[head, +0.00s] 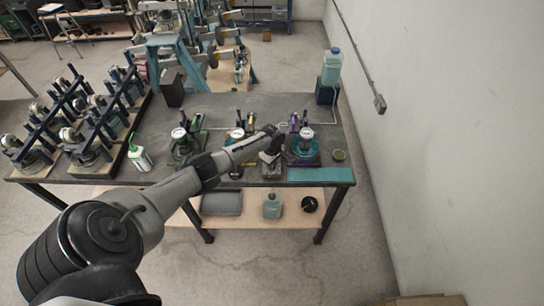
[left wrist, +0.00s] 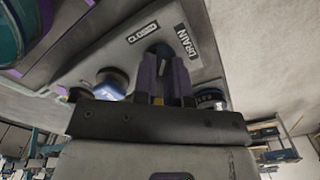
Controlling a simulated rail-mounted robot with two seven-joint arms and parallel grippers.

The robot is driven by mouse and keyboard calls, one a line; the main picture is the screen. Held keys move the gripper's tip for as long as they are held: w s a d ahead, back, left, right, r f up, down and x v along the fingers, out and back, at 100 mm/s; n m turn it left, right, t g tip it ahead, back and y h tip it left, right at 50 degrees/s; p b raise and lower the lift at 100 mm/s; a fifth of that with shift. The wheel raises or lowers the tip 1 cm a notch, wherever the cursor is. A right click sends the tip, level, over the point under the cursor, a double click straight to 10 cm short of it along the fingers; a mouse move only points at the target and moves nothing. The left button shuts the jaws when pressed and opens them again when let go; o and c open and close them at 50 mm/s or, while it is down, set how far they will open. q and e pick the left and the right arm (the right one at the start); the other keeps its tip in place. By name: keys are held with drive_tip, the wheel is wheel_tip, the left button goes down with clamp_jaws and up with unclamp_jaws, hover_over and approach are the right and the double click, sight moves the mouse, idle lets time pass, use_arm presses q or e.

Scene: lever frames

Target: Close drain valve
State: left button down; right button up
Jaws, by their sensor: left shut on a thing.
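My left gripper (head: 270,160) reaches over the bench to the right-hand station with a purple base (head: 305,160). In the left wrist view the gripper (left wrist: 168,85) is shut, close to a grey panel (left wrist: 120,50) with a DRAIN label (left wrist: 184,43) and a CLOSED label (left wrist: 142,33). It is shut on what appears to be the drain valve handle, mostly hidden between the fingers; a dark part of the drain valve (left wrist: 160,50) shows just beyond the fingertips, by the labels. The handle's exact angle cannot be told. My right gripper is not in view.
A blue knob (left wrist: 112,80) lies left of the fingers, and a round blue-rimmed part (left wrist: 210,97) lies to their right. Two similar stations, a white-green bottle (head: 139,158) and lever racks (head: 75,115) stand along the bench. A wall (head: 450,130) stands to the right.

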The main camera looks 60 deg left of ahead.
use_arm(q)
drive_tip(key=shift+d+r+n+p, duration=0.1)
drive_tip(key=shift+r+n+p, duration=0.15)
drive_tip(key=shift+n+p, duration=0.6)
drive_tip(key=n+p, duration=0.1)
drive_tip(key=n, duration=0.1)
drive_tip(key=shift+f+n, duration=0.1)
drive_tip(key=shift+n, duration=0.25)
drive_tip(key=n+p, duration=0.1)
drive_tip(key=n, duration=0.2)
drive_tip(key=shift+p, duration=0.3)
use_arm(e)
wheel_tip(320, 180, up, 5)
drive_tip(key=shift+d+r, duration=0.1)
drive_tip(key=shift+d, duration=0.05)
use_arm(q)
drive_tip(key=shift+f+n, duration=0.1)
drive_tip(key=shift+n, duration=0.4)
drive_tip(key=c, duration=1.2)
unclamp_jaws()
drive_tip(key=shift+o, duration=0.2)
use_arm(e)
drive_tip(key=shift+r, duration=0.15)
